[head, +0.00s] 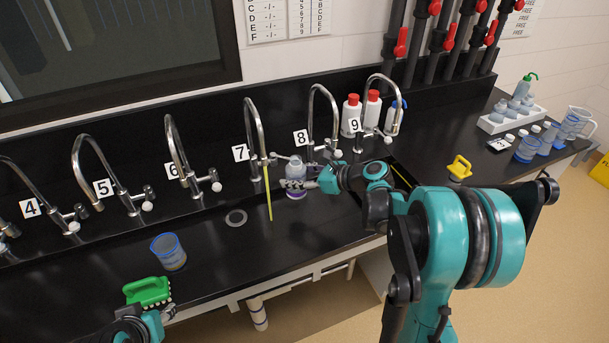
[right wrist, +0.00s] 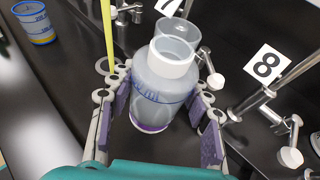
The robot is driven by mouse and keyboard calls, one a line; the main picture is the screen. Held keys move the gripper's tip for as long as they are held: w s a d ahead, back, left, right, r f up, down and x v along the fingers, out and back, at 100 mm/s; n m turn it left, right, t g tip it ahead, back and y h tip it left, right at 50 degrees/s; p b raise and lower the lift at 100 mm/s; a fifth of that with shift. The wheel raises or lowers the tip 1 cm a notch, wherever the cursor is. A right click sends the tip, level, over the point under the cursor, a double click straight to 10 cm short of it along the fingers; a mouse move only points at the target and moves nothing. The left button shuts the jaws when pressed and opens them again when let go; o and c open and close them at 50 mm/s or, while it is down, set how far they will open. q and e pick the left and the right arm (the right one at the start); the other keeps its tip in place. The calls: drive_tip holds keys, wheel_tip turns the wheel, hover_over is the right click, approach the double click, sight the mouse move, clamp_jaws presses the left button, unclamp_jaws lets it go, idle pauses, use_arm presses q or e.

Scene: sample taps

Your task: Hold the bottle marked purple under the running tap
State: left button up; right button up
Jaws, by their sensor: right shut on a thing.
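The bottle (head: 295,176) is clear with a white collar and an open mouth. The right wrist view shows it upright, with a purple band at its base (right wrist: 150,126). My right gripper (head: 297,185) is shut on its sides, with a finger pad on each side. Tap 7 (head: 251,125) is running: a thin yellow stream (head: 269,200) falls from its spout. The stream also shows in the right wrist view (right wrist: 108,35), left of the bottle and apart from its mouth. My left gripper (head: 150,322) is partly in view at the bottom left; its fingers are unclear.
A blue-rimmed beaker (head: 168,252) and a green brush block (head: 147,291) stand at the front left. A round drain (head: 236,217) lies left of the stream. Taps 8 (head: 322,110) and 9 (head: 385,95) rise behind the right arm. Red-capped bottles (head: 351,117) stand at the back.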

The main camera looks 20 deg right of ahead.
drive_tip(key=a+f+b, duration=0.1)
drive_tip(key=a+f, duration=0.1)
drive_tip(key=a, duration=0.5)
drive_tip(key=shift+s, duration=0.2)
drive_tip(key=shift+a, duration=0.9)
idle(2.2)
drive_tip(key=d+r, duration=0.1)
drive_tip(key=d, duration=0.3)
drive_tip(key=d+r+p, duration=0.1)
drive_tip(key=d, duration=0.3)
drive_tip(key=d+r, duration=0.1)
drive_tip(key=d, duration=0.3)
drive_tip(key=shift+w+d+p, duration=0.2)
drive_tip(key=shift+d+p, duration=0.05)
drive_tip(key=shift+p, duration=0.05)
drive_tip(key=shift+a, duration=0.1)
idle(0.3)
